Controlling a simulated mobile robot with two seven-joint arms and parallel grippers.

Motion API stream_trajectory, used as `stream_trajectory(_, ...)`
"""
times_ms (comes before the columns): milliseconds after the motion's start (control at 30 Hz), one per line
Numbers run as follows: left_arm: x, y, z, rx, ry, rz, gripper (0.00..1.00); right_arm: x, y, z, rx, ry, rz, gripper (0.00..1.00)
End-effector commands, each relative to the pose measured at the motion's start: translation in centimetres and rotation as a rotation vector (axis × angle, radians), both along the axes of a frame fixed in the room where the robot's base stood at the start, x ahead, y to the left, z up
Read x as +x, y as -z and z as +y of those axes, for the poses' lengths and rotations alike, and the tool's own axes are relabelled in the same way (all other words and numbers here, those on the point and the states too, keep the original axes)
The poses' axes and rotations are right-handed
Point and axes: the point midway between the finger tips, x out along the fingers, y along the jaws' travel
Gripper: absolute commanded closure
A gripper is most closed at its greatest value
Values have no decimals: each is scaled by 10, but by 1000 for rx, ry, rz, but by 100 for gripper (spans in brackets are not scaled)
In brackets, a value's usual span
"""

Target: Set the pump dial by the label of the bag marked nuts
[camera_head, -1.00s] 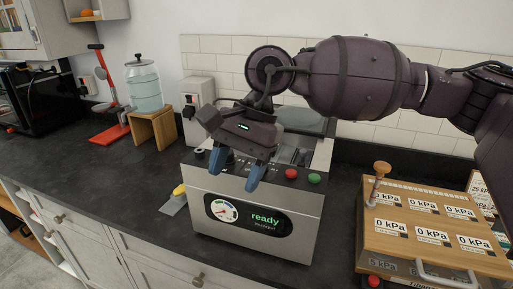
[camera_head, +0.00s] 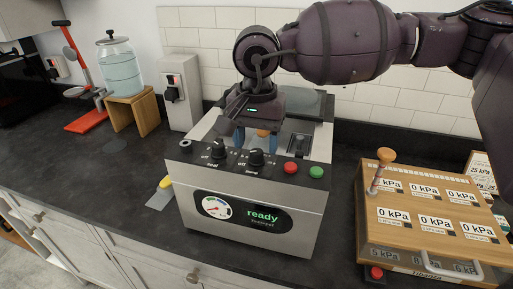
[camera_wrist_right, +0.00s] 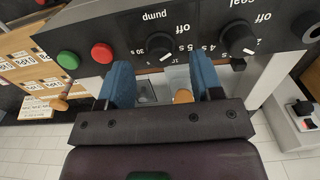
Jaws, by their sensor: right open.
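The pump dial (camera_head: 256,157) is a black knob on the sealing machine's (camera_head: 310,205) sloped front panel, left of the red button. It also shows in the right wrist view (camera_wrist_right: 159,44), under the printed word "pump"; its exact setting is hard to read. My right gripper (camera_head: 256,138) is open and empty, just behind the dials in the head view. In the wrist view its blue fingers (camera_wrist_right: 162,85) are spread, with the pump dial beyond the gap between them. I cannot make out a bag marked nuts. My left gripper is not in view.
A second dial (camera_head: 218,150) sits left of the pump dial. Red (camera_head: 290,168) and green (camera_head: 317,172) buttons sit to its right. The display (camera_head: 244,213) reads "ready". A wooden-topped box (camera_head: 425,200) with several "0 kPa" labels stands right; a water dispenser (camera_head: 119,68) stands left.

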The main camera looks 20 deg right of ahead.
Motion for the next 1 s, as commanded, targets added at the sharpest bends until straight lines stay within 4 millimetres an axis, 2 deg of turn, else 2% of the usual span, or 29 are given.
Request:
stream_trajectory(233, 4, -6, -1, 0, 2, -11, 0, 0, 24, 0, 1, 1, -1, 40)
stream_trajectory(600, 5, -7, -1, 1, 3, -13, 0, 0, 28, 0, 1, 1, -1, 40)
stream_trajectory(900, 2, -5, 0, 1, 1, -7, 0, 0, 28, 0, 1, 1, -1, 86)
stream_trajectory(933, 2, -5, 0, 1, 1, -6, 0, 0, 28, 0, 1, 1, -1, 89)
stream_trajectory(1000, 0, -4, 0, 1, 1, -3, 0, 0, 28, 0, 1, 2, -1, 89)
